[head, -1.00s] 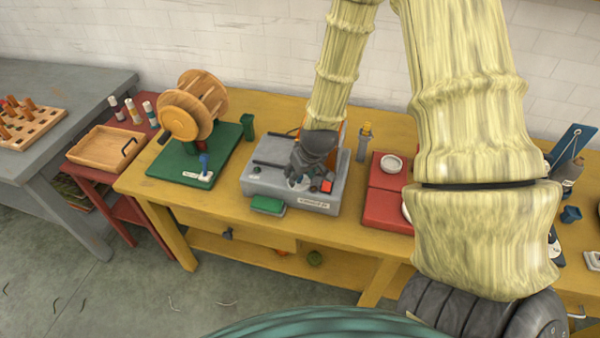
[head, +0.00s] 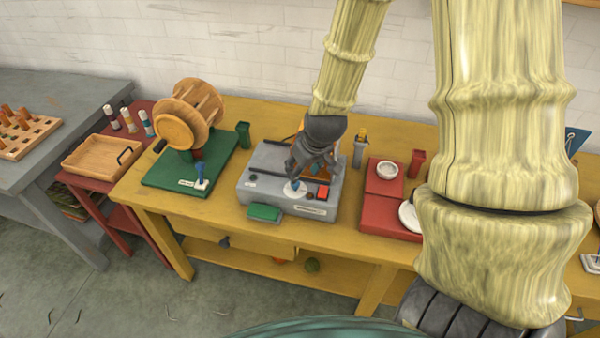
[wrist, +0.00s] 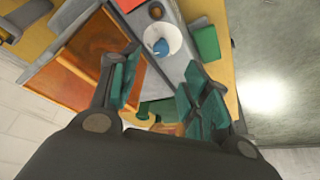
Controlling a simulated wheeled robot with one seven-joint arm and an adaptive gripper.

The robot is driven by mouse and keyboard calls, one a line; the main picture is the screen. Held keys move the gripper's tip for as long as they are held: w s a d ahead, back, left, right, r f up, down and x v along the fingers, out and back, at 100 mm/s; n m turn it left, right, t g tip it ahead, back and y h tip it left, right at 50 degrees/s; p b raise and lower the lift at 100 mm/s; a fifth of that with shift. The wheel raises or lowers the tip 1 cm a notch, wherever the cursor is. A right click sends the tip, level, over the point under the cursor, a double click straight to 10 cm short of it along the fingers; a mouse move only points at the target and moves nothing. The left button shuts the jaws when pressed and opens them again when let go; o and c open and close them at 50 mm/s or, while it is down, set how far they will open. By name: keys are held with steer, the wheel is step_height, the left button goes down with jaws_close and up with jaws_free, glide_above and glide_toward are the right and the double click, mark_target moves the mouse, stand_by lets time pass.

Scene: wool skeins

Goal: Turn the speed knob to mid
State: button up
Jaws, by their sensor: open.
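The grey machine (head: 262,187) stands on the yellow bench. A blue knob (head: 295,184) sits on a white round dial (head: 290,192) on its top, near the front. In the wrist view the knob (wrist: 160,47) lies on the white dial (wrist: 176,39), just beyond my fingertips. My gripper (head: 299,169) is above the machine, close behind the knob, with its fingers partly hard to make out. In the wrist view my gripper (wrist: 160,62) has its teal-padded fingers spread, with nothing between them. The dial's markings are too small to read.
A red switch (head: 322,190) is right of the dial. An orange panel (wrist: 75,75) lies beside my left finger in the wrist view. A green block (head: 264,212) is at the machine's front. A green-based wooden winder (head: 170,176) stands left, a red scale (head: 384,216) right.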

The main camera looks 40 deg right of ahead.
steer(key=shift+v, duration=1.5)
